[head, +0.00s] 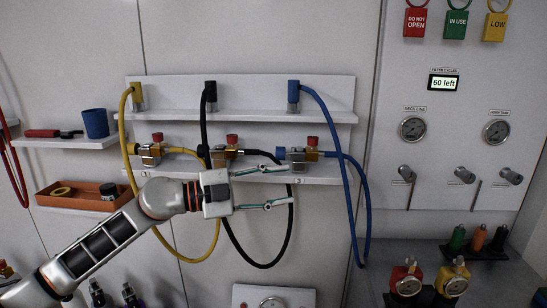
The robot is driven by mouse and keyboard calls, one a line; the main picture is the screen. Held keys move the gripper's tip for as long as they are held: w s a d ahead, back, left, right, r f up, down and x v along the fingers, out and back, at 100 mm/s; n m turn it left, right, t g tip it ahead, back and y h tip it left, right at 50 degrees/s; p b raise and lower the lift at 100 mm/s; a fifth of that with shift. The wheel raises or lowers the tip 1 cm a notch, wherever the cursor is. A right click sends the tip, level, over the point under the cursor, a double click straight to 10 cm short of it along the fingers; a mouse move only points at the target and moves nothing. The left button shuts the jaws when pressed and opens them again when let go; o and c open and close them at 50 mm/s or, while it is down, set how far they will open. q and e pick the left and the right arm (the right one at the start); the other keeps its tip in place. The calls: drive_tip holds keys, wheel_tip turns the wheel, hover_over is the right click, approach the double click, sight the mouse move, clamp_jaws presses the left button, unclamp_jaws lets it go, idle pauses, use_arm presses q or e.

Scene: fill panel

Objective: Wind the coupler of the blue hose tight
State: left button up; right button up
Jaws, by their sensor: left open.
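The blue hose (331,122) hangs from a blue fitting (293,91) on the upper shelf and loops down to the right. Its coupler (297,155) sits on the lower shelf at a metal fitting with a red cap; I cannot tell how tight it is. My left gripper (291,184) is open and empty, its fingers pointing right, in front of the wall just below the lower shelf and below the blue hose's coupler. It appears apart from the coupler. My right gripper is not in view.
A yellow hose (125,130) and a black hose (289,230) hang beside the blue one, with similar fittings on the lower shelf (330,180). Gauges and valves fill the right panel (455,100). Red and yellow regulators (407,283) stand at lower right.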

sight(280, 153)
use_arm(q)
drive_tip(key=w+a+r+t+y+b, duration=0.1)
drive_tip(key=w+a+r+t+y, duration=0.1)
drive_tip(key=w+a+r+y, duration=0.5)
drive_tip(key=shift+w+d+f+n+h+p, duration=0.1)
drive_tip(key=shift+w+d+f+h, duration=0.35)
drive_tip(key=shift+d, duration=0.4)
drive_tip(key=shift+w+d+f+n+h+p, duration=0.15)
drive_tip(key=shift+w+d+f+h, duration=0.15)
drive_tip(key=shift+w+d+f, duration=0.45)
drive_tip(key=shift+w+d+f+n+h+p, duration=0.1)
drive_tip(key=shift+w+d+f+h, duration=0.25)
drive_tip(key=shift+d, duration=0.65)
drive_tip(key=c, duration=1.1)
